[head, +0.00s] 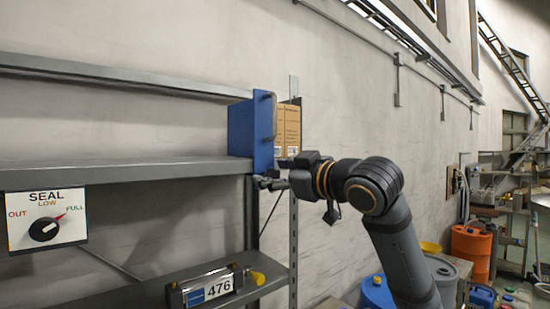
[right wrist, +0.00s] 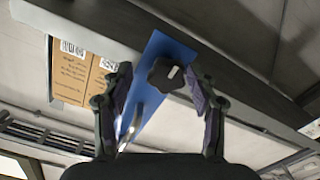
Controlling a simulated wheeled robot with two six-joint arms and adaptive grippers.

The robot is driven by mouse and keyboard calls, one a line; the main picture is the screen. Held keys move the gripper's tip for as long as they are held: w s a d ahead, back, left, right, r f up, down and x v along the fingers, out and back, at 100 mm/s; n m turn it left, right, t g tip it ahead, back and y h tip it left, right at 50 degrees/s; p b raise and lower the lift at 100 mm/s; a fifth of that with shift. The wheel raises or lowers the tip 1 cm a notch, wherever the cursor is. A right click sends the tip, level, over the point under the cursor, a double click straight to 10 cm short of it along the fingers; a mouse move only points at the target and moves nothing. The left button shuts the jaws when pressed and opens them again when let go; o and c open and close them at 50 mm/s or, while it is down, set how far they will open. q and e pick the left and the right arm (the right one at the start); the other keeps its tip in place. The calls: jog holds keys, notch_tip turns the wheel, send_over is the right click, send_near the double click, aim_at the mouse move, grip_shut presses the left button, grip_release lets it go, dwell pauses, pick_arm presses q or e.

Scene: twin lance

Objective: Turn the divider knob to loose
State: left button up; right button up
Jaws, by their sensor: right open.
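The blue divider (head: 241,128) stands upright at the right end of the upper shelf. In the right wrist view the divider (right wrist: 150,107) runs diagonally, with a dark lobed knob (right wrist: 165,75) bearing a white mark near its upper end. My right gripper (head: 270,181) is at the lower front edge of the divider. In the right wrist view its open fingers (right wrist: 160,84) appear on either side of the knob; contact cannot be told. The knob is not clearly visible in the head view. My left gripper is out of view.
A cardboard box (head: 289,130) is behind the divider. A white SEAL dial plate (head: 68,236), its pointer toward FULL, hangs at left. A device labelled 476 (head: 213,287) sits on the lower shelf (head: 140,295). Drums, including an orange one (head: 470,250), stand at right.

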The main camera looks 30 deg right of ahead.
aim_at(276, 132)
jog(key=r, duration=0.8)
jog(key=shift+w+a+r, duration=0.1)
jog(key=shift+a+r, duration=0.1)
jog(key=shift+r, duration=0.05)
jog(key=shift+d+r, duration=0.1)
jog(key=shift+r, duration=0.2)
jog(key=shift+d, duration=0.1)
jog(key=shift+f, duration=0.1)
